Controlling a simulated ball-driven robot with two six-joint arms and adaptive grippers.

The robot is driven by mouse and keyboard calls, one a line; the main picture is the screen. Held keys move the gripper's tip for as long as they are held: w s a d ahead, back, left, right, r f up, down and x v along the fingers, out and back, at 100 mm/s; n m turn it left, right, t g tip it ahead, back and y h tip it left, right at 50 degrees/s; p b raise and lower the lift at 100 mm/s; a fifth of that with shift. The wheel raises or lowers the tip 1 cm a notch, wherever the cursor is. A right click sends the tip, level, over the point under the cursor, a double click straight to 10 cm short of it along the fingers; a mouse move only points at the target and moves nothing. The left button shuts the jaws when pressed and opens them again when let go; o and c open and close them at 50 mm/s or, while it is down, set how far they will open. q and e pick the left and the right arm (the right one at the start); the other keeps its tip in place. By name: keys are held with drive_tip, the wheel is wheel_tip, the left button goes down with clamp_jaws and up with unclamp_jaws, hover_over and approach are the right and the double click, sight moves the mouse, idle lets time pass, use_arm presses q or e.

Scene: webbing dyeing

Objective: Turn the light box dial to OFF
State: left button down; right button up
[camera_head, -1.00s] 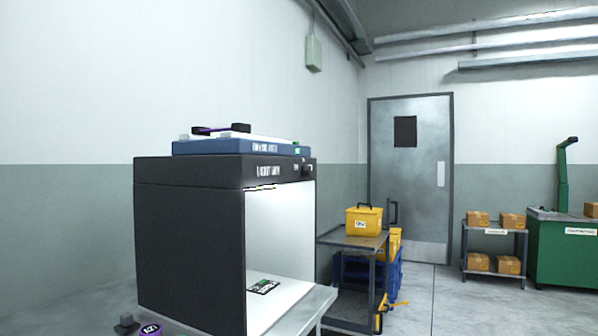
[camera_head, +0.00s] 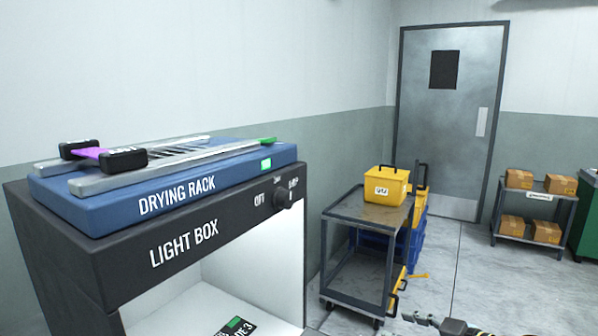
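The light box (camera_head: 95,262) is a black cabinet at the left, close to me, with a bright white interior open at the front. Its dark round dial (camera_head: 283,198) sits near the right end of the front top panel. The word OFF (camera_head: 260,200) is printed left of the dial, and other small labels are above it. I cannot tell which label the dial points to. My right gripper (camera_head: 432,322) shows at the bottom edge, well right of and below the dial, touching nothing visible. Its finger opening is unclear. My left gripper is out of view.
A blue drying rack (camera_head: 175,196) with a purple-and-black piece (camera_head: 103,154) lies on the light box. A card (camera_head: 236,328) lies inside. A grey cart (camera_head: 365,212) with a yellow case (camera_head: 386,185) stands to the right. Open floor lies before the door (camera_head: 446,120).

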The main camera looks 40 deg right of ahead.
drive_tip(key=w+a+r+n+t+y+p, duration=0.15)
drive_tip(key=a+r, duration=0.25)
drive_tip(key=r, duration=0.8)
use_arm(q)
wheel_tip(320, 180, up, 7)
drive_tip(key=p, duration=0.4)
use_arm(e)
drive_tip(key=n+t+y, duration=0.1)
drive_tip(key=y, duration=0.4)
approach(291, 201)
drive_tip(key=shift+t+h, duration=0.25)
drive_tip(key=b+x, duration=0.8)
drive_tip(key=b, duration=0.6)
drive_tip(key=shift+s+a+f, duration=0.1)
drive_tip(key=shift+f, duration=0.05)
drive_tip(key=shift+a+b, duration=0.15)
drive_tip(key=shift+b, duration=0.5)
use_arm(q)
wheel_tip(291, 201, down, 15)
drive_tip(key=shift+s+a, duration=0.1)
use_arm(e)
clamp_jaws()
drive_tip(key=shift+n, duration=0.25)
